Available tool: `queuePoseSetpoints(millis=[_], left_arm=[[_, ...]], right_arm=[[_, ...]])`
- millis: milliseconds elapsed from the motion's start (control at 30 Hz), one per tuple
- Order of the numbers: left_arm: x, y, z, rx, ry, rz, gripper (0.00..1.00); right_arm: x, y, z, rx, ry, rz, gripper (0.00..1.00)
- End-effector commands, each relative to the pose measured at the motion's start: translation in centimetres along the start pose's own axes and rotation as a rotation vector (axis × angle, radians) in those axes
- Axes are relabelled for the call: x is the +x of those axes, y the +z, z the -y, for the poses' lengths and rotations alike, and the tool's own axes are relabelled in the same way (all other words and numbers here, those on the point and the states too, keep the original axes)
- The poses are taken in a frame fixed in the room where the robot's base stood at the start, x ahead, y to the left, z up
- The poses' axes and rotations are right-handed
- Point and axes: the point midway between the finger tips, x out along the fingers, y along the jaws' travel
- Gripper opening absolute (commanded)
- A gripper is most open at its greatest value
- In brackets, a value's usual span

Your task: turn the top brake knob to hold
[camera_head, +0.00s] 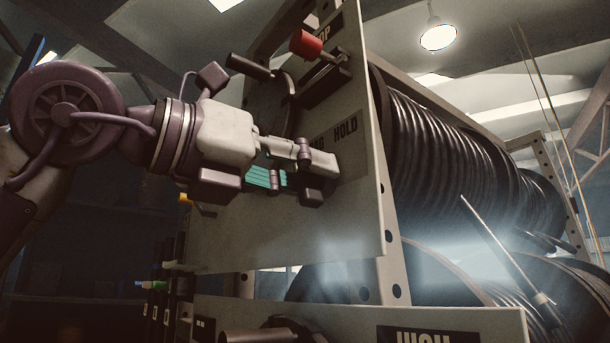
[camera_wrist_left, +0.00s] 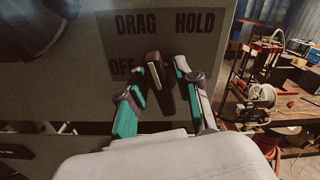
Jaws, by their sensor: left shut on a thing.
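The top brake knob (camera_wrist_left: 155,72) is a dark brown bar with a lighter end, on a grey panel marked OFF, DRAG and HOLD. In the left wrist view it stands nearly upright, just below and between the words DRAG and HOLD. My left gripper (camera_wrist_left: 163,74) is shut on it, with one teal-padded finger on each side. In the head view my left gripper (camera_head: 302,170) is against the panel (camera_head: 340,225), just below HOLD, and its fingers hide the knob. My right gripper is in neither view.
Above the gripper, a red-capped lever (camera_head: 306,44) and a black handle (camera_head: 250,67) stick out from the panel. Large spools of black hose (camera_head: 450,150) are behind the panel to the right. A lower panel (camera_head: 470,320) has another dark knob. A cluttered workbench (camera_wrist_left: 290,135) stands at right.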

Motion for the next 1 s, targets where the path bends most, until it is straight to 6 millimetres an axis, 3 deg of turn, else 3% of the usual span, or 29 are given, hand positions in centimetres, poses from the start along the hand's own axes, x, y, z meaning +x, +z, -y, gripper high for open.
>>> queuePoseSetpoints(millis=[600, 1000], left_arm=[[-0.11, 0.04, 0.34, 0.560, 0.001, 0.003, 0.00], [-0.09, -0.02, 0.46, 0.766, 0.000, 0.004, 0.00]], right_arm=[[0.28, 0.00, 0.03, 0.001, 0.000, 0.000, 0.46], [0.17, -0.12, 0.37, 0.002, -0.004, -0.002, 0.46]])
